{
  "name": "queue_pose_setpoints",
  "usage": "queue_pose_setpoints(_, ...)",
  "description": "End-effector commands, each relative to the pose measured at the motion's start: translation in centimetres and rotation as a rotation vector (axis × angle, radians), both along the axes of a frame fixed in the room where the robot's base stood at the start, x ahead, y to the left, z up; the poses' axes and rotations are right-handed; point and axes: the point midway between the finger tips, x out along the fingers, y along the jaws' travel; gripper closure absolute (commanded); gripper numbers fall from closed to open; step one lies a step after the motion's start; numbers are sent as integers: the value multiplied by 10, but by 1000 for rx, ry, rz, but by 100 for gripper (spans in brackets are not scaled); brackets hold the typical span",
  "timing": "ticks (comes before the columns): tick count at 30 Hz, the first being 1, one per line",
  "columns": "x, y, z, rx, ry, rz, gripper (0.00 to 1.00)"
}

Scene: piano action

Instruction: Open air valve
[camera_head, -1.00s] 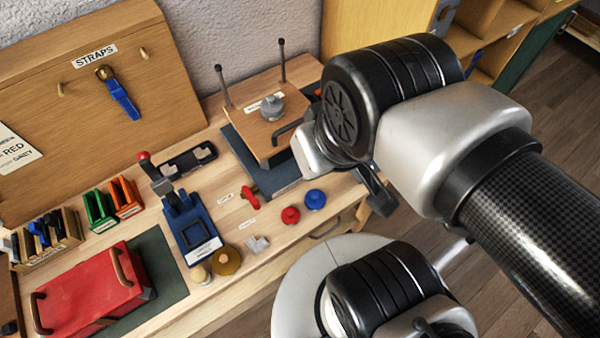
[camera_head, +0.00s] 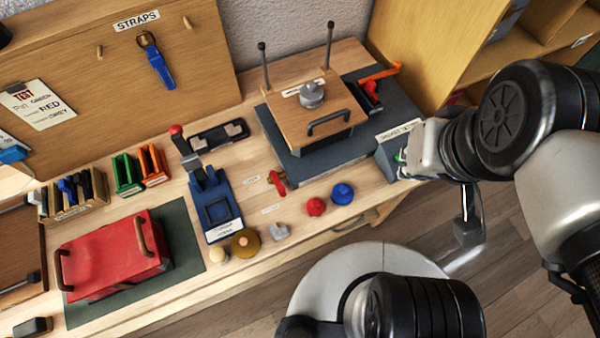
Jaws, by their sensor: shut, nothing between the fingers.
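A small red lever on a brass-coloured body (camera_head: 277,181) lies on the bench top between two small white labels. The upper label (camera_head: 251,179) and the lower label (camera_head: 271,209) are too small to read surely. This looks like the air valve. My gripper (camera_head: 408,165) is at the right end of the bench, well to the right of the lever and apart from it. It is shut and empty, beside a dark grey labelled box (camera_head: 390,148). Its fingertips are small and partly hidden there.
A red knob (camera_head: 315,207) and a blue knob (camera_head: 342,194) stand right of the lever. A wooden press plate with a black handle (camera_head: 328,123) is behind it. A blue fixture (camera_head: 217,209) with a red-tipped lever stands left. A red case (camera_head: 112,255) lies front left.

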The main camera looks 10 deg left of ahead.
Motion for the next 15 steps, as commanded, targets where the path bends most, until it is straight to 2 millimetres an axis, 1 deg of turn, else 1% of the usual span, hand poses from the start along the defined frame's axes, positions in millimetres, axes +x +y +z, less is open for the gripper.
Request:
queue_pose_setpoints(5,25,17,-16,124,152,-111,100)
queue_pose_setpoints(8,45,30,-33,216,264,-213,100)
queue_pose_setpoints(11,64,42,-54,302,376,-326,100)
queue_pose_setpoints(14,82,53,-79,378,487,-449,100)
queue_pose_setpoints(15,88,57,-90,406,531,-502,100)
